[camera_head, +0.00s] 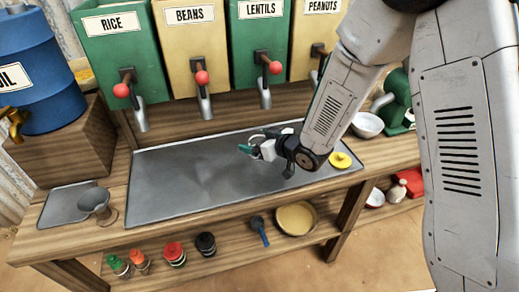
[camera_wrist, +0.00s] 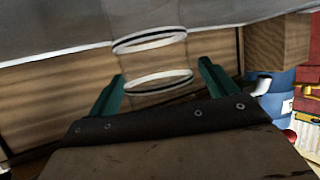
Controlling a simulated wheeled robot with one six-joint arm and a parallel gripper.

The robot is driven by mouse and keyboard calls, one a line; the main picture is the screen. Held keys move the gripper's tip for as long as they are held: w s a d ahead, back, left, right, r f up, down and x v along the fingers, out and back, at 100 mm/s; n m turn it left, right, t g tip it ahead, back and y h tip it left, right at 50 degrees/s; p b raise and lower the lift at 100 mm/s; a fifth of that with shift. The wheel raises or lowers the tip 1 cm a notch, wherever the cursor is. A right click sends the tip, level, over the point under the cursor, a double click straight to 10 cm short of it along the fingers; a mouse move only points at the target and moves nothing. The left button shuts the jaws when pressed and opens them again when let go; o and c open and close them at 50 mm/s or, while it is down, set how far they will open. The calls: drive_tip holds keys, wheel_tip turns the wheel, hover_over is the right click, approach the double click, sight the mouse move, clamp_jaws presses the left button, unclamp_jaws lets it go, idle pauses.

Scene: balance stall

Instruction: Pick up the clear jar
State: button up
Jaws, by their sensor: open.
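The clear jar (camera_wrist: 152,60) shows in the wrist view as a see-through cylinder with two white rings. It lies between the two green fingertips of my gripper (camera_wrist: 162,70), which are spread apart with a gap on either side of it. In the head view my gripper (camera_head: 258,146) is low over the grey metal tray (camera_head: 190,165) on the counter. There the jar is only a faint pale rim (camera_head: 257,138) at the fingers, partly hidden by the gripper.
A yellow lid or disc (camera_head: 340,160) lies right of my gripper on the tray. Dispensers with red-knobbed taps, such as the lentils one (camera_head: 259,45), stand behind. The tray's left half is clear.

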drive_tip(key=shift+w+a+f, duration=0.15)
drive_tip(key=shift+w+a, duration=0.15)
drive_tip(key=c, duration=1.2)
drive_tip(key=shift+o, duration=0.2)
